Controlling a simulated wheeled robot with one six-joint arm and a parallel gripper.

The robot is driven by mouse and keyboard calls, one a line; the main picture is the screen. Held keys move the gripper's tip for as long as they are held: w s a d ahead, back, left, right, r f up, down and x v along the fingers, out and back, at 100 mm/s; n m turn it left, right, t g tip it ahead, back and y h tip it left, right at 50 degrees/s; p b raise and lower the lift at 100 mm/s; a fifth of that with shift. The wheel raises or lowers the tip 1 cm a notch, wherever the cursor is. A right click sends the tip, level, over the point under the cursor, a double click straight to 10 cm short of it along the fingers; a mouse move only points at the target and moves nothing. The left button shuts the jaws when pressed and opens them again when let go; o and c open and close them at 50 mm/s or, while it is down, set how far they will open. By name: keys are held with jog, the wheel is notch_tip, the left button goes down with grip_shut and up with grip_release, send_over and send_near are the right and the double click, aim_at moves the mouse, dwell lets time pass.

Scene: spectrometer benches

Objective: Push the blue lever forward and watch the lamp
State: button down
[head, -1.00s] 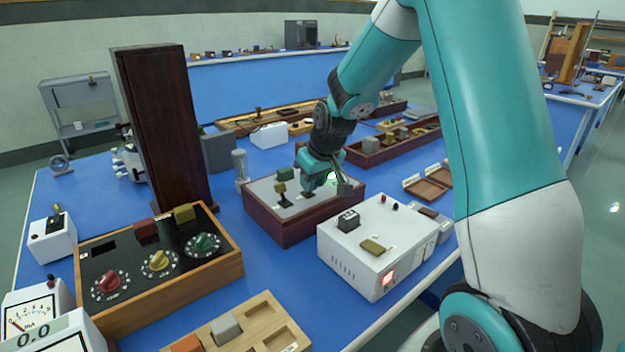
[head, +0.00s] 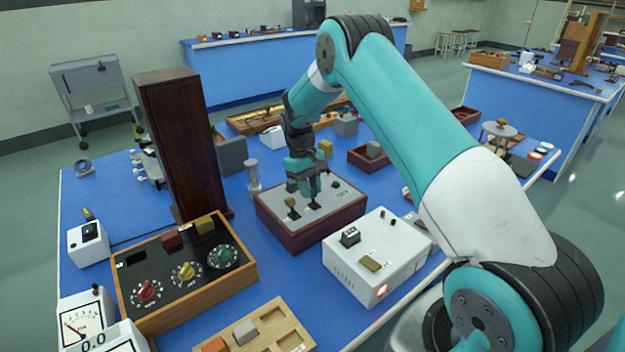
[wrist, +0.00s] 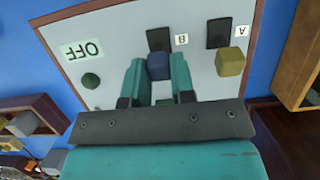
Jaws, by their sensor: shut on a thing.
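The blue lever, marked B, shows its square knob (wrist: 158,66) between my two fingers in the wrist view. My gripper (wrist: 157,78) is shut on that knob, and it also shows in the head view (head: 313,192) over the lever box. The lever box (head: 345,205) has dark wooden sides and a grey top. An olive lever (wrist: 230,62), marked A, stands beside the blue one and is free. The lamp (wrist: 91,80) is a dark green dome beside a label reading OFF (wrist: 83,50), and it looks unlit. In the head view, my gripper hides most of the blue lever.
A white box (head: 370,245) with a glowing red switch stands just right of the lever box. A black panel with several knobs (head: 185,270) is at the left, with a tall dark wooden column (head: 180,145) behind it. A wooden tray (head: 265,330) lies in front.

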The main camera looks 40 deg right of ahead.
jog(key=shift+w+f+g+p, duration=0.15)
jog(key=shift+w+g+p, duration=0.25)
jog(key=shift+g, duration=0.5)
jog(key=c, duration=1)
grip_release()
jog(key=shift+o, duration=0.2)
